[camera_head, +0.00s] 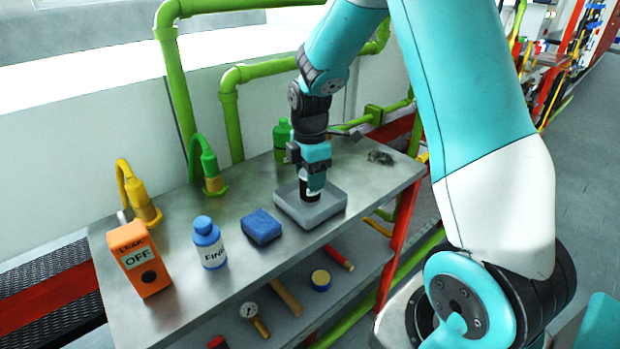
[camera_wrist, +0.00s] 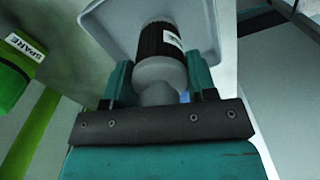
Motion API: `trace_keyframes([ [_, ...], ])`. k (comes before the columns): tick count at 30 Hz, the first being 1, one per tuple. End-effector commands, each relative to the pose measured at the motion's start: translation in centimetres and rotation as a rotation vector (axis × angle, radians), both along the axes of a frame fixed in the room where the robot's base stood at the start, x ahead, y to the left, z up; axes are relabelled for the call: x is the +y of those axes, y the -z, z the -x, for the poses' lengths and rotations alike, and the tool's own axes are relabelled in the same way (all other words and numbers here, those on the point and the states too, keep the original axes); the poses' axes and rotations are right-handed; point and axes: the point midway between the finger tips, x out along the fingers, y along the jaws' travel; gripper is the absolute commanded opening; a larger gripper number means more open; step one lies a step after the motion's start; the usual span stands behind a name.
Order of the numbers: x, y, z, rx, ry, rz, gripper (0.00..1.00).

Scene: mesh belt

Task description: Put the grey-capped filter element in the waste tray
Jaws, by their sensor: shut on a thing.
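The filter element (camera_wrist: 159,42) has a grey cap, a black ribbed body and a white label. My gripper (camera_wrist: 158,88) is shut on it at the grey cap end. In the head view my gripper (camera_head: 314,183) points down over the grey waste tray (camera_head: 328,211), and the lower part of the filter element (camera_head: 308,196) shows below the fingers, within the tray's outline. The tray (camera_wrist: 100,30) also shows behind the element in the wrist view. I cannot tell whether the element touches the tray floor.
A blue block (camera_head: 262,227), a blue bottle (camera_head: 209,243) and an orange box marked LEAK OFF (camera_head: 139,259) stand left of the tray. A green bottle (camera_head: 281,138) stands behind it, and a dark mesh pile (camera_head: 381,158) lies right. Green pipes (camera_head: 230,115) rise behind the bench.

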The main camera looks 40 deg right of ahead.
Motion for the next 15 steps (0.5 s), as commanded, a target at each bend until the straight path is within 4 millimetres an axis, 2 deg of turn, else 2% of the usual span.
trace_keyframes([
  [3, 0.01, 1.12, 0.01, 0.000, 0.000, 0.000, 0.26],
  [14, 0.01, 1.53, -0.02, -0.002, 0.000, 0.000, 0.26],
  [15, 0.01, 1.51, -0.02, -0.002, 0.000, 0.000, 0.56],
])
